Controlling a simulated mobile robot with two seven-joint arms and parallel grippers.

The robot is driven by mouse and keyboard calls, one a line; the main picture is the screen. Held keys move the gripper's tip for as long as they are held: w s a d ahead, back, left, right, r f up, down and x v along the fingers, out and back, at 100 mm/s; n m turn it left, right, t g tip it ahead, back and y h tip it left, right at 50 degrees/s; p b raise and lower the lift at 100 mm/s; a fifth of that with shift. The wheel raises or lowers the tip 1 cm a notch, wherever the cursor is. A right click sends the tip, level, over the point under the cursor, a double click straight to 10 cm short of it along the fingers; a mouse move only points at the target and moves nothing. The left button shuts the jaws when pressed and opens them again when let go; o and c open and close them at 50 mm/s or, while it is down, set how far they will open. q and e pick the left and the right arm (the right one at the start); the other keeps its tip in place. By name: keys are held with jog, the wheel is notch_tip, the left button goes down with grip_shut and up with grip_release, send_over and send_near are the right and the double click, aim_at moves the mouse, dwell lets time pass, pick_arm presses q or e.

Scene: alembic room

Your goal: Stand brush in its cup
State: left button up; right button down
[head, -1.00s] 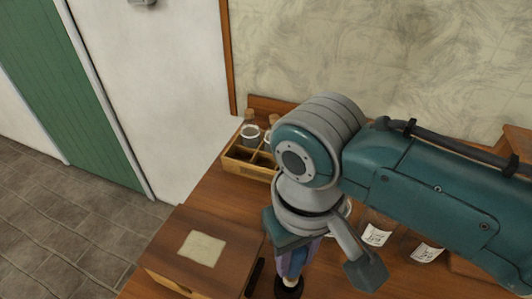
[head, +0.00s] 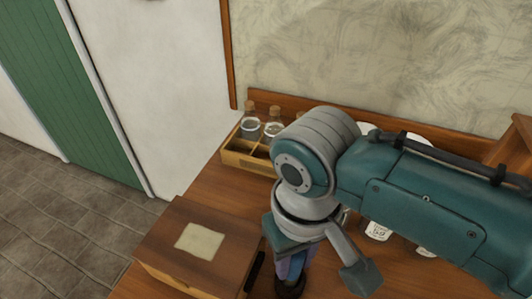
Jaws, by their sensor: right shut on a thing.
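My right arm comes in from the right, and its gripper (head: 289,267) points down over the table at the bottom centre. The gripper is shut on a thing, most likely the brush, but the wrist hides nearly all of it. A narrow purple-blue part shows below the wrist, and I cannot tell whether it is a finger or the held thing. A dark round thing (head: 290,288) shows below it at the picture's lower edge. I cannot tell whether it is the cup. My left gripper is not in view.
A brown wooden box (head: 170,243) with a pale label stands close to the gripper's left. A divided wooden tray (head: 246,161) with corked bottles (head: 250,128) is at the back left. Labelled jars (head: 377,230) stand behind the wrist, partly hidden by my arm.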

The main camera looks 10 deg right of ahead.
jog(key=shift+c, duration=0.2)
grip_release()
dwell(0.6)
notch_tip(320, 180, up, 3)
jog(key=p, duration=0.3)
jog(key=shift+r+p, duration=2.55)
jog(key=shift+p, duration=0.45)
